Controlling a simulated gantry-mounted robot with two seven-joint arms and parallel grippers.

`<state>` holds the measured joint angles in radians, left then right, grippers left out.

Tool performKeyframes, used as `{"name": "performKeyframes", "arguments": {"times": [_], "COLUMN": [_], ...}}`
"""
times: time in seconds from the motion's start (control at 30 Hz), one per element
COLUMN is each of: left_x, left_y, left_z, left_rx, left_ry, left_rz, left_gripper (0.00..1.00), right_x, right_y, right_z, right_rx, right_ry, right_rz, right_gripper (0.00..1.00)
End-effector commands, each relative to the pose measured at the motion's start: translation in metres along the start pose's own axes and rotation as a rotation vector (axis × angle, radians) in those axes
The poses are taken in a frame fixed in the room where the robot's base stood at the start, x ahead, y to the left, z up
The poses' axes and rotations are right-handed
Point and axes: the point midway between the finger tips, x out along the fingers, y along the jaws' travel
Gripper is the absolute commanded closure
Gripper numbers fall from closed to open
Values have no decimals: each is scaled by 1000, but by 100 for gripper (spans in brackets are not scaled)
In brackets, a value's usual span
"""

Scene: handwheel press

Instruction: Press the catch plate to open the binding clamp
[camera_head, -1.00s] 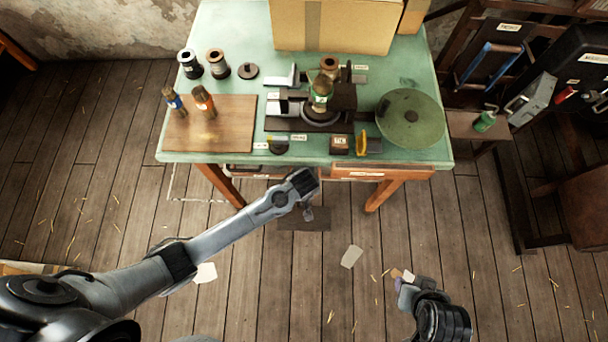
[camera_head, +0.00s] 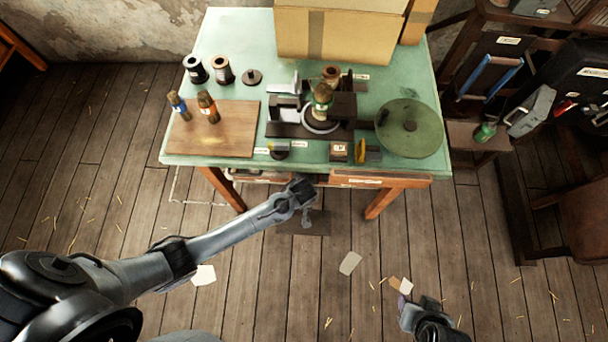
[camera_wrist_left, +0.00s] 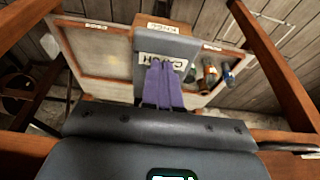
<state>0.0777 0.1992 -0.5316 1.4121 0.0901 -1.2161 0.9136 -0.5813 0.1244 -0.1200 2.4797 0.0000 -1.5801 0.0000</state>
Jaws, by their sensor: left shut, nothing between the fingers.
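In the left wrist view, a grey plate (camera_wrist_left: 168,48) with a white label that seems to read CATCH, upside down, lies behind my left gripper (camera_wrist_left: 164,75). Its purple fingers are shut, empty, and overlap the plate; I cannot tell whether they touch it. In the head view, my left gripper (camera_head: 306,214) hangs low in front of the table's front edge. The plate cannot be made out there. I cannot identify the binding clamp for certain. My right gripper (camera_head: 408,309) is at the bottom right, away from the table; its jaw opening is unclear.
The green table (camera_head: 228,75) carries a dark press assembly (camera_head: 344,105), a round green disc (camera_head: 409,128), a wooden board (camera_head: 235,135) with two bottles, spools and a cardboard box (camera_head: 340,35). A drawer front (camera_head: 365,181) lies under the table edge. Floor in front is mostly clear.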

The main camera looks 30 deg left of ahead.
Motion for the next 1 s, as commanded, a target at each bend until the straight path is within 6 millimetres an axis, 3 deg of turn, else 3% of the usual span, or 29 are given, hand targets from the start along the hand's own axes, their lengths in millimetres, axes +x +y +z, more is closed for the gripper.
{"name": "performKeyframes", "arguments": {"times": [0.37,0.7,1.0], "left_x": [-46,-109,-135], "left_y": [-1,0,0], "left_z": [-13,-12,-12], "left_rx": [0,2,0], "left_ry": [-2,2,1], "left_rz": [-2,2,1], "left_gripper": [100,100,100], "right_x": [-54,-59,-62], "right_y": [0,0,2], "right_z": [-18,-20,-21], "right_rx": [6,7,4], "right_ry": [3,3,2], "right_rz": [-5,-6,-3], "right_gripper": [57,57,57]}}
